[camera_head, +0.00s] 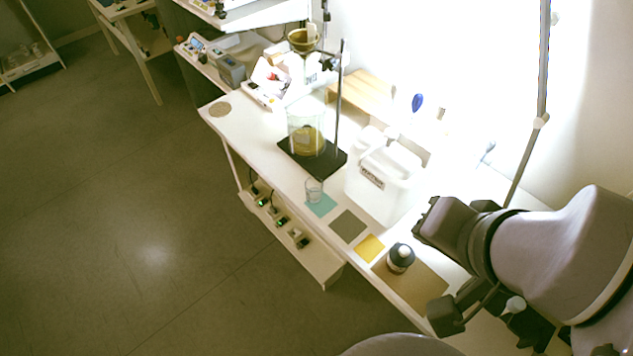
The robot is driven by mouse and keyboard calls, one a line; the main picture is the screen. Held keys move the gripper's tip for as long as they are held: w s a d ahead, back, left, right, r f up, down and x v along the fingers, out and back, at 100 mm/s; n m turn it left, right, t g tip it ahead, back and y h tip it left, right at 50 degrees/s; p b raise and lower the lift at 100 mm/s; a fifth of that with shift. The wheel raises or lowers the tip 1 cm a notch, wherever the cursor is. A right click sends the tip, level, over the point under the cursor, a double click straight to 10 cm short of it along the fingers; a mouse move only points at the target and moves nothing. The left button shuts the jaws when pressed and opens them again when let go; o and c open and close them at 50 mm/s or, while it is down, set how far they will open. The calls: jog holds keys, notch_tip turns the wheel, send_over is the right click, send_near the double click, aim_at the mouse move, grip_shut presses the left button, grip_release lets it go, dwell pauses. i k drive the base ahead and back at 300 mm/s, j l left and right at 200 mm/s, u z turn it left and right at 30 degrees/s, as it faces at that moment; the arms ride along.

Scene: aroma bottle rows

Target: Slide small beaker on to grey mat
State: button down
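The small beaker (314,190) is clear glass and stands upright on the teal mat (323,207) near the front edge of the white table. The grey mat (348,225) lies flat and bare, just to the right of the teal mat. My gripper (430,265) is at the right of the view, above the table's right part and well apart from the beaker. Its two dark fingers look spread apart, with nothing seen between them.
A large white container (384,180) stands behind the grey mat. A stand with a dark base (311,157) and a large beaker (306,132) of yellow liquid is behind the small beaker. A yellow mat (369,248) and a dark bottle (400,258) on a brown mat (425,285) lie to the right.

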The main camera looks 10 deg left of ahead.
aim_at(314, 185)
jog(key=i+j, duration=0.15)
jog(key=j, duration=0.15)
jog(key=i+j, duration=0.15)
jog(key=j, duration=0.2)
jog(key=i+j, duration=0.15)
jog(key=j, duration=0.15)
jog(key=i+j, duration=0.15)
jog(key=j, duration=0.15)
